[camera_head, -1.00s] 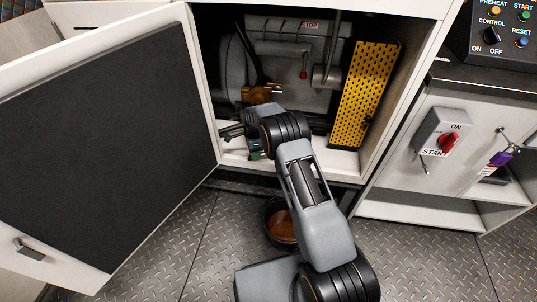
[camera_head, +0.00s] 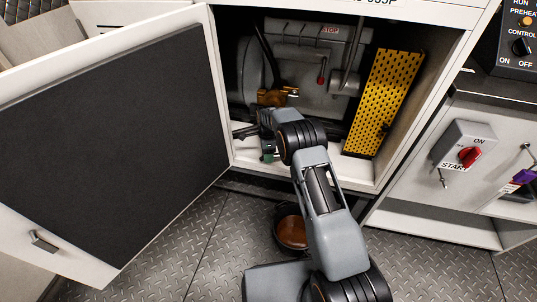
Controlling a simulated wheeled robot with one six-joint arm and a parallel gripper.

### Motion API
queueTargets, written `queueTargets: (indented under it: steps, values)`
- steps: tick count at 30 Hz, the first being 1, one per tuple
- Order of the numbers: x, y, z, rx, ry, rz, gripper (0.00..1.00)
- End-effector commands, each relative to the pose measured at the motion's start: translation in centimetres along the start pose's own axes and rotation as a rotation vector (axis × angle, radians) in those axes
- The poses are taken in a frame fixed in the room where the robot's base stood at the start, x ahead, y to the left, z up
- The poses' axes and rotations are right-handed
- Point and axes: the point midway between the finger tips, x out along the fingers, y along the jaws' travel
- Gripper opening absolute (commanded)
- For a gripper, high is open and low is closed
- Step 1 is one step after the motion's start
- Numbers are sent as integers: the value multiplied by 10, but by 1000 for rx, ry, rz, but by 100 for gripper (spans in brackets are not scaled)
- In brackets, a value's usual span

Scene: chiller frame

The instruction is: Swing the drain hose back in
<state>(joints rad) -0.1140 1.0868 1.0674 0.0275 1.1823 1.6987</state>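A black hose-like piece (camera_head: 267,52) slants up from a brass fitting (camera_head: 277,97) inside the open cabinet; I take it for the drain hose, but its lower end is hard to make out. My gripper (camera_head: 246,131) is at the cabinet's lower left opening, below and left of the brass fitting. A dark finger points left toward the door's inner edge. My wrist hides much of the gripper, so its opening and any contact with the hose cannot be made out.
The cabinet door (camera_head: 110,130) stands wide open at left. A yellow perforated panel (camera_head: 384,100) leans inside at right. A bucket of brown liquid (camera_head: 291,232) stands on the floor below. A red-knobbed switch box (camera_head: 463,150) is at right.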

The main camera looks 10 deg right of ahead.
Motion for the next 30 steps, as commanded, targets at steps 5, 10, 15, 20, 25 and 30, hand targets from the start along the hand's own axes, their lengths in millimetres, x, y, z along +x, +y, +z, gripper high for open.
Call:
queueTargets:
  steps: [5,10,15,20,25,30]
  values:
    - [0,0,1,-1,-1,0,51]
    - [-5,1,0,0,-2,-1,51]
    - [-29,5,-1,1,-1,-2,51]
    - [-54,29,-4,1,-1,0,51]
    - [-82,64,-7,1,-1,-2,51]
    - [-89,96,-11,1,-1,1,51]
